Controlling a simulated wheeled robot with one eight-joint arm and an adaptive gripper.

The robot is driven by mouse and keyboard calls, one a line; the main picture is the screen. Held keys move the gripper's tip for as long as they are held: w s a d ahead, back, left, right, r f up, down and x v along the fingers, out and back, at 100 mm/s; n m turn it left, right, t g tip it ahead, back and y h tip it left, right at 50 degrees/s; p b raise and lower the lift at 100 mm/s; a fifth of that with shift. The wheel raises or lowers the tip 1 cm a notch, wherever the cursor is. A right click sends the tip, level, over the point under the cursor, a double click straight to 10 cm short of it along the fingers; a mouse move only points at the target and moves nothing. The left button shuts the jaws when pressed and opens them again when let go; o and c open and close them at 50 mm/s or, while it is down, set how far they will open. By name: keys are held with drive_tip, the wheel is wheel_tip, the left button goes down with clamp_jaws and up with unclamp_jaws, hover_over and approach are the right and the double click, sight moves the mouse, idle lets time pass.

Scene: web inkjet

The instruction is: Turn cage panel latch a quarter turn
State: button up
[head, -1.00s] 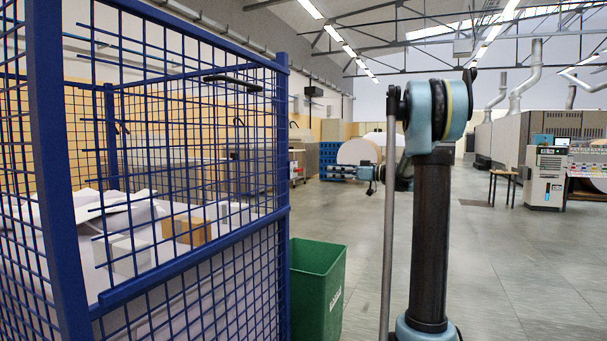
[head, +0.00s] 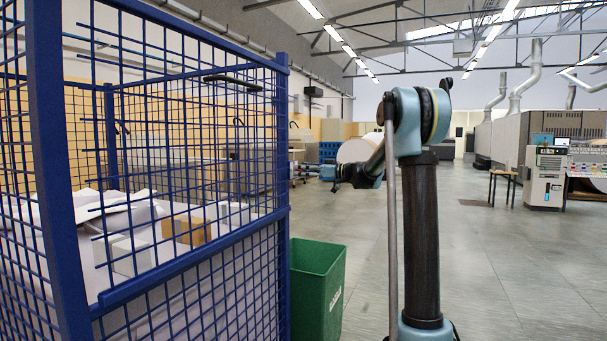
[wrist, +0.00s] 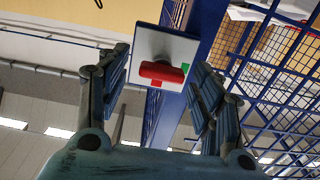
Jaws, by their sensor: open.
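The cage panel latch (wrist: 162,72) is a red handle on a white plate (wrist: 190,48) fixed to a blue cage post, seen in the wrist view. A red mark and a green mark show on the plate near the handle. My gripper (wrist: 158,62) is open, with one finger on each side of the latch in the picture. I cannot tell how far the fingertips are from it; nothing is between them in their grip. In the head view my gripper (head: 342,172) is right of the blue mesh cage (head: 283,150). I cannot make out the latch plate there.
White stacks and a tan box (head: 190,230) are inside the cage. A green bin (head: 317,285) stands beside the cage, below my gripper. Open floor (head: 500,270) lies to the right, with a printer cabinet (head: 545,180) farther back.

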drive_tip(key=c, duration=1.1)
drive_tip(key=shift+o, duration=0.2)
drive_tip(key=shift+m, duration=0.3)
drive_tip(key=shift+w+d+f+m, duration=0.1)
drive_tip(key=shift+w+m, duration=0.05)
drive_tip(key=shift+m, duration=4.2)
drive_tip(key=shift+w+f+m, duration=0.1)
drive_tip(key=shift+w+m, duration=0.05)
drive_tip(key=shift+m, duration=4.2)
